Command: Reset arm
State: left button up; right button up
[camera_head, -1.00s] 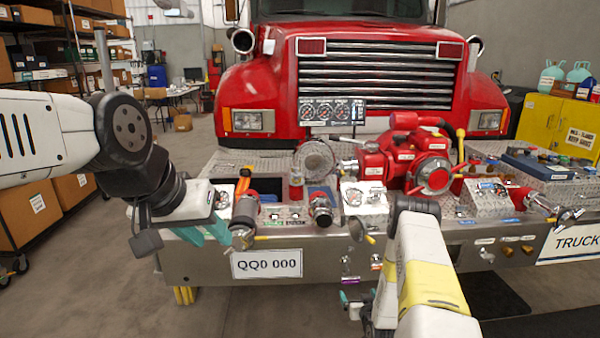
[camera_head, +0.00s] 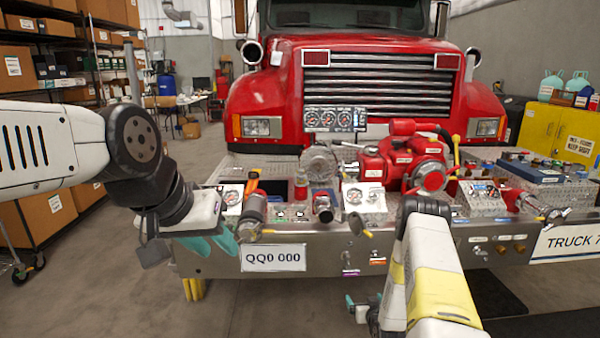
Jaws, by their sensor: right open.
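My left arm comes in from the left, and its gripper (camera_head: 210,243) with teal fingers hangs in front of the bumper's left end. I see nothing held in it, but I cannot tell how far its fingers are apart. My right arm reaches forward from the bottom, bent at a dark joint. My right gripper (camera_head: 363,303) is low in front of the bumper, left of its forearm, open and apparently empty. The red pump (camera_head: 405,160) sits on the metal bumper (camera_head: 330,258) of the red truck (camera_head: 285,95).
The bumper deck carries gauges (camera_head: 334,119), a grey cylindrical nozzle (camera_head: 251,214) and several fittings. A plate (camera_head: 273,258) hangs on its front. Shelves with boxes (camera_head: 50,210) stand at the left, a yellow cabinet (camera_head: 562,132) at the right. Floor in front is clear.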

jog(key=w+r+g, duration=0.1)
jog(key=w+r, duration=0.1)
jog(key=r, duration=0.7)
jog(key=w+r+g, duration=0.1)
jog(key=w+r, duration=0.1)
jog(key=r, duration=0.8)
jog(key=s+a+r+g, duration=0.1)
jog(key=s+r, duration=0.2)
jog(key=r, duration=0.5)
jog(key=s+a+r, duration=0.2)
jog(key=s+r, duration=0.1)
jog(key=r, duration=0.4)
jog(key=s+a+r+g+y, duration=0.1)
jog(key=s+a+r+g, duration=0.15)
jog(key=s+r, duration=0.9)
jog(key=s+a+r, duration=0.1)
jog(key=s, duration=0.9)
jog(key=s+a+r+g, duration=0.1)
jog(key=s+a, duration=0.1)
jog(key=s, duration=0.9)
jog(key=shift+r+y, duration=0.25)
jog(key=shift+y, duration=0.15)
jog(key=shift+a+g, duration=0.1)
jog(key=shift+g, duration=0.15)
